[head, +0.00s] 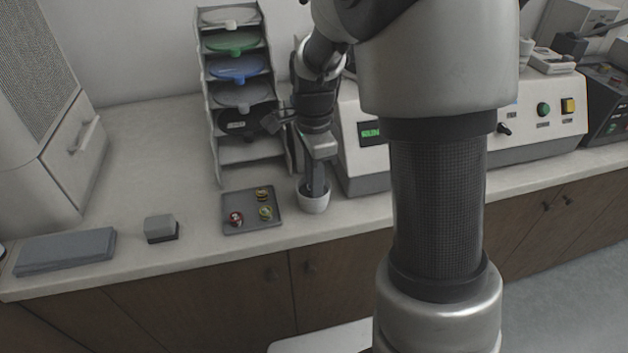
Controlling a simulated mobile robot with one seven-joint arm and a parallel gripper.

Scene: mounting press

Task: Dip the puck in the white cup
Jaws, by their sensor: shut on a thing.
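The white cup (313,203) stands on the counter, just right of a dark tray. My gripper (316,187) points straight down into the cup's mouth, with its fingertips at or below the rim. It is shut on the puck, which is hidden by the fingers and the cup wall. I cannot tell how deep the puck sits or whether it touches the cup.
The dark tray (252,224) holds several small coloured pucks. A rack of coloured discs (212,140) stands behind it, close to my arm. A machine with a green display (362,160) is at the right. A small grey block (160,228) and a folded grey cloth (65,250) lie left.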

